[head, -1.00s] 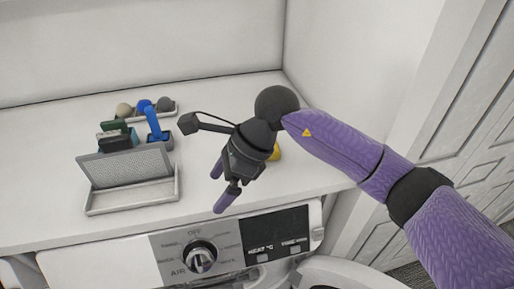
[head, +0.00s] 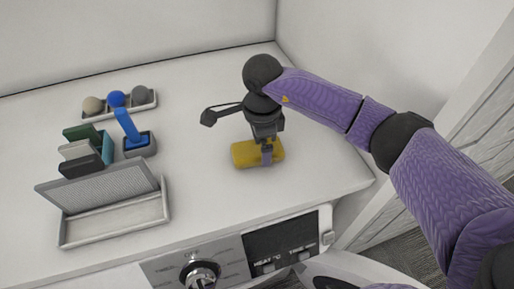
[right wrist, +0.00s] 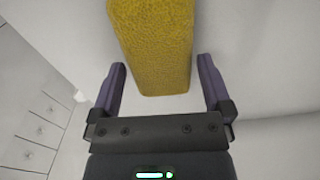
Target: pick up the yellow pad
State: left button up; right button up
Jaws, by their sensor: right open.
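The yellow pad (head: 243,154) is a textured block lying on the white top of the machine, near its right end. My right gripper (head: 267,155) is just above and in front of it in the head view, hiding a part of it. In the right wrist view the pad (right wrist: 152,45) runs up from between the fingertips, and its near end reaches in between the open fingers of the gripper (right wrist: 161,80). My left gripper is not in view.
Left of the pad are a blue brush in a grey holder (head: 139,146), several blocks (head: 80,150), a tray of balls (head: 119,106) and a mesh-panelled tray (head: 115,222). The top around the pad is clear. A wall (head: 150,40) stands behind.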

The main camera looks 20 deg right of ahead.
jog(key=shift+f, duration=0.7)
jog(key=c, duration=0.9)
notch_tip(320, 180, up, 10)
jog(key=shift+r, duration=0.1)
jog(key=shift+c, duration=0.2)
